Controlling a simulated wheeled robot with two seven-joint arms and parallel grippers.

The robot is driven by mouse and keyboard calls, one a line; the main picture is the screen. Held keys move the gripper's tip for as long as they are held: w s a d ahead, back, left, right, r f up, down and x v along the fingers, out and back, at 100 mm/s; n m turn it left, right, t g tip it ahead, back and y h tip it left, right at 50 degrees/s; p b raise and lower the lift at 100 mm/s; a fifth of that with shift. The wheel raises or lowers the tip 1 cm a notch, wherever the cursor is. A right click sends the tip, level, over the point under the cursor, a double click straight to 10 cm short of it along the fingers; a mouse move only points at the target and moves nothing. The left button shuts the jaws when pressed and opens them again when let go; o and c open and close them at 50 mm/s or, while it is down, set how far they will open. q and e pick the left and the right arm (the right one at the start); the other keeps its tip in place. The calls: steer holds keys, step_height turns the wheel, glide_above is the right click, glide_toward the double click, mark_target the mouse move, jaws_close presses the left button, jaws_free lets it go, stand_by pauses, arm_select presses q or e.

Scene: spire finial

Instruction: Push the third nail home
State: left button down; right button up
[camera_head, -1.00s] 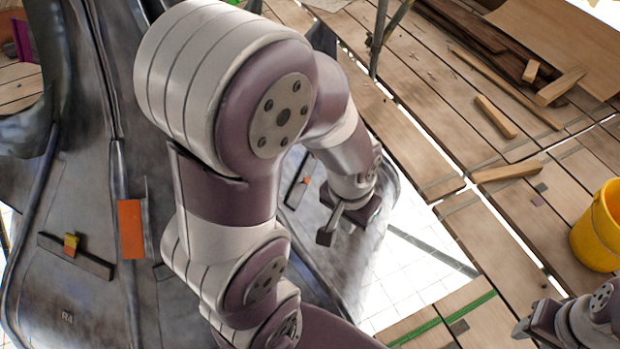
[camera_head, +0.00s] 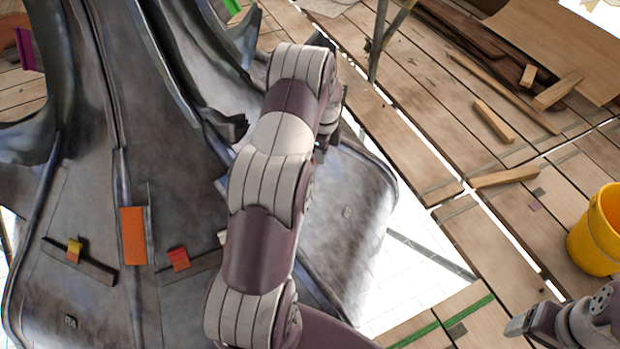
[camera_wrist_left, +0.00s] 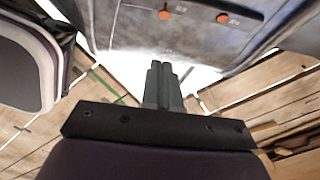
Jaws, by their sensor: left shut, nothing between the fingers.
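The dark grey metal spire (camera_head: 185,120) fills the left of the head view. Two round orange spots (camera_wrist_left: 165,14), possibly nail heads, sit on a dark strip at the top of the wrist view, with small marks beside them too blurred to read. I cannot tell which is the third nail. My left gripper (camera_wrist_left: 163,68) has its fingers together, empty and apart from the strip. In the head view my left arm hides most of it. My right gripper (camera_head: 514,328) is at the lower right, far from the spire; its jaw state is unclear.
An orange plate (camera_head: 132,235), a red tab (camera_head: 179,259) and a yellow-orange tab (camera_head: 74,250) are on the spire. A yellow bucket (camera_head: 597,232) stands on the planks at right. Loose wood offcuts (camera_head: 494,122) lie at upper right. A bright gap separates spire and planks.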

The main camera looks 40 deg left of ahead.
arm_select(q)
steer(key=a+f+b, duration=0.3)
steer(key=f+b, duration=0.3)
steer(key=f, duration=0.6)
steer(key=shift+s+f+b, duration=0.35)
steer(key=shift+s+f, duration=0.05)
steer(key=shift+s, duration=0.05)
arm_select(e)
step_height(320, 180, down, 7)
steer(key=shift+r, duration=0.15)
